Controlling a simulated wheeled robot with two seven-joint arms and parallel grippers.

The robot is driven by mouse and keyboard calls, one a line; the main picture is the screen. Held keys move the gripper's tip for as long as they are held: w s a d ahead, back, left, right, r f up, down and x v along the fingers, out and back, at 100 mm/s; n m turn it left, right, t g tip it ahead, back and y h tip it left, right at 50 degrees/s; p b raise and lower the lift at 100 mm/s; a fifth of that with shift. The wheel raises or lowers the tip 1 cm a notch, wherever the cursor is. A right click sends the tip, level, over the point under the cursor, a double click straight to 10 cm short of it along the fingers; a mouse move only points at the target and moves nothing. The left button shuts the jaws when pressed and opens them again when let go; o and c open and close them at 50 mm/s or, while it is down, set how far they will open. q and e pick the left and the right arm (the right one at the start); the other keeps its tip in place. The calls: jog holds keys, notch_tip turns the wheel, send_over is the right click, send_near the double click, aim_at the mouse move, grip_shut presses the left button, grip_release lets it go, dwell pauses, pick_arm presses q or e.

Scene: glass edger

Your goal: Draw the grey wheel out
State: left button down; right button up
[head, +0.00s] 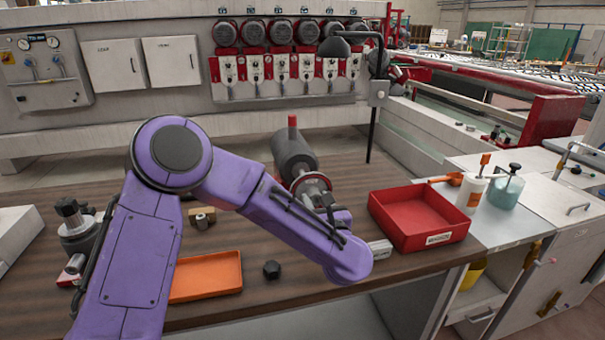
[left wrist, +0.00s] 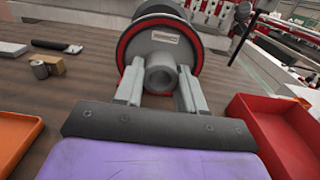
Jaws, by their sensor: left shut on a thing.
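The grey wheel (left wrist: 160,42) has a red ring, a pale label and a round central hub, and faces my left wrist camera. In the head view the wheel (head: 311,184) sits at the front end of a dark grey motor-like cylinder (head: 293,152), partly hidden by my purple arm. My left gripper (left wrist: 159,82) is shut on the wheel's hub, one finger on each side. In the head view its fingers are mostly hidden by my wrist. I cannot tell whether the wheel is seated on the spindle or slightly apart. My right gripper is not in view.
A red tray (head: 425,212) stands close right of my left wrist. A black post (head: 375,115) rises behind. Bottles (head: 471,192) stand at the right.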

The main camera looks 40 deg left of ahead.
pick_arm(q)
jog(key=b+v, duration=0.2)
jog(key=v, duration=0.8)
